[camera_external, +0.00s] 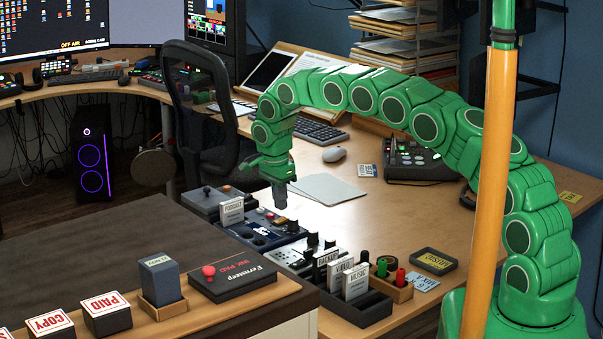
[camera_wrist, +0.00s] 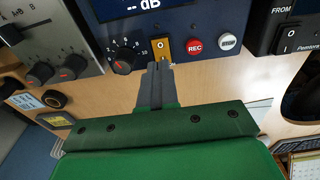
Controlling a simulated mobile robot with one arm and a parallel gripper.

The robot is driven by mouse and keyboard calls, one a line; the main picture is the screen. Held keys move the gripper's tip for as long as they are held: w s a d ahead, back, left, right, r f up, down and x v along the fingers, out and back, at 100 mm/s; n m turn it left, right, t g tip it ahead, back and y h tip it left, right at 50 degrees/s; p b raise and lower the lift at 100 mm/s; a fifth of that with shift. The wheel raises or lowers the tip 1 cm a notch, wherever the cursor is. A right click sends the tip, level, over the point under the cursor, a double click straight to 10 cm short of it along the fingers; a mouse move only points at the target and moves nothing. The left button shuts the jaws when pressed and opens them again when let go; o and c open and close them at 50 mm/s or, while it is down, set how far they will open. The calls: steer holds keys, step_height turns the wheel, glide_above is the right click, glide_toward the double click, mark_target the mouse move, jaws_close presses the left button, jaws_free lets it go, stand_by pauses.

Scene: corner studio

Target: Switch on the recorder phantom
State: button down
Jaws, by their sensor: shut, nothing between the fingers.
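The recorder is a dark blue device (camera_external: 262,230) on the desk. In the wrist view its face (camera_wrist: 185,18) carries a dB display, a black knob (camera_wrist: 123,55), a yellow switch plate (camera_wrist: 164,48) marked O, a red REC button (camera_wrist: 195,46) and a white button (camera_wrist: 228,42). I cannot read a phantom label. My gripper (camera_external: 281,203) points down at the recorder in the external view. In the wrist view its shut, empty fingertips (camera_wrist: 160,68) are at the lower edge of the yellow plate and hide part of it. I cannot tell whether they touch it.
A grey device with a slider (camera_wrist: 45,38) stands left of the recorder in the wrist view, and a black switch box (camera_wrist: 290,40) stands right. Labelled card holders (camera_external: 354,280) and a black tray (camera_external: 434,261) are nearby. A grey sheet (camera_external: 325,189) lies flat on the desk.

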mark_target(284, 218)
step_height(284, 218, up, 11)
steer(key=shift+a, duration=0.3)
steer(key=shift+s, duration=0.15)
stand_by(0.3)
steer(key=shift+f, duration=0.1)
steer(key=f, duration=0.9)
steer(key=w+d+f, duration=0.1)
steer(key=f, duration=0.3)
steer(key=shift+w+f, duration=0.1)
steer(key=shift+f, duration=0.25)
steer(key=shift+d, duration=0.1)
